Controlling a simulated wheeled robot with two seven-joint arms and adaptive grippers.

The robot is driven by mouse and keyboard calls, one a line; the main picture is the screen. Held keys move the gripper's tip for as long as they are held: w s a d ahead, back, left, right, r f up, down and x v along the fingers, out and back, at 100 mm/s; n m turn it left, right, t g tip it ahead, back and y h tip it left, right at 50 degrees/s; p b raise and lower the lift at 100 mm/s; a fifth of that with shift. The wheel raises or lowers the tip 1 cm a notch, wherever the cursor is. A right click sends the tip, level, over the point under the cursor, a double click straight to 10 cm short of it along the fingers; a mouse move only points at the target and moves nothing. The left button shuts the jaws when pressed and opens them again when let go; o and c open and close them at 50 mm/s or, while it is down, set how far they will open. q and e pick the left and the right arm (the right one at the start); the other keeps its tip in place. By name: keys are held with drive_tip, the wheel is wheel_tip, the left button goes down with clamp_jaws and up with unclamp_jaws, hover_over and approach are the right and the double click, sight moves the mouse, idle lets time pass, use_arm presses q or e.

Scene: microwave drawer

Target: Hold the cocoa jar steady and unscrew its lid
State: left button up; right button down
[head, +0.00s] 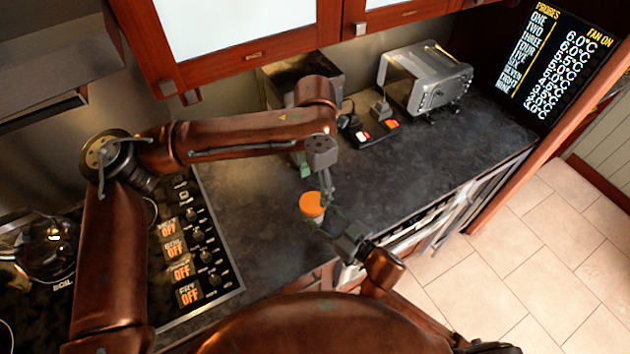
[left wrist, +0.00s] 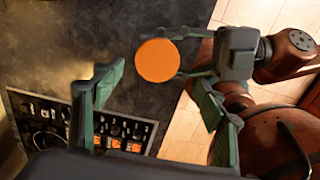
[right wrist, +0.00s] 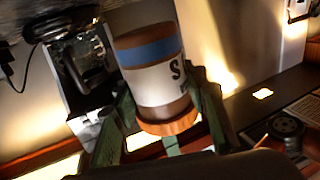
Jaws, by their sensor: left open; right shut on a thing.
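The lid (left wrist: 158,61) also shows from above in the left wrist view. In the right wrist view, which looks upside down, the jar (right wrist: 160,83) has a white label with dark lettering and a blue band. My right gripper (head: 334,222) is shut on the jar's body from the front right. My left gripper (head: 325,188) is open and points down above the lid. The lid lies beyond its fingertips (left wrist: 157,92), apparently untouched.
A silver toaster-like appliance (head: 425,78) stands at the back right of the counter (head: 430,150). Small items with red and white parts (head: 375,130) lie near the wall. A cooktop with knobs (head: 195,250) is at the left. Wall cabinets (head: 240,60) hang above.

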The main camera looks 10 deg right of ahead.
sight(315, 202)
use_arm(q)
wheel_tip(315, 202, down, 8)
drive_tip(key=shift+r, duration=0.25)
